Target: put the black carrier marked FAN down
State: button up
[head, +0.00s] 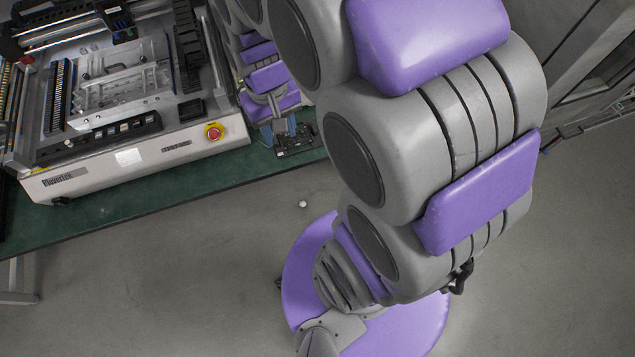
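My gripper (279,131) is small in the head view, at the right end of the green table, pointing down. Its two bluish fingertips show at a dark, flat piece (296,144), which looks like the black carrier. The piece lies at or just above the table top by the front edge; I cannot tell if it touches the table. No FAN marking is readable. The fingertips are too small to show whether they grip the piece or stand apart from it.
A large grey machine (130,163) with a red emergency button (214,132) fills the table (200,182) left of my gripper. A narrow green strip is bare along the front edge. A small white round thing (303,204) lies on the grey floor. My arm hides much of the right.

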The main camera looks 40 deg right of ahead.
jog(key=s+a+r+n, duration=0.1)
jog(key=s+r, duration=0.3)
jog(key=s, duration=1.2)
jog(key=shift+s+a+r+g, duration=0.2)
jog(key=shift+s+a+g, duration=0.1)
jog(key=shift+a, duration=0.25)
jog(key=shift+w, duration=0.1)
notch_tip(320, 180, down, 4)
jog(key=b, duration=0.4)
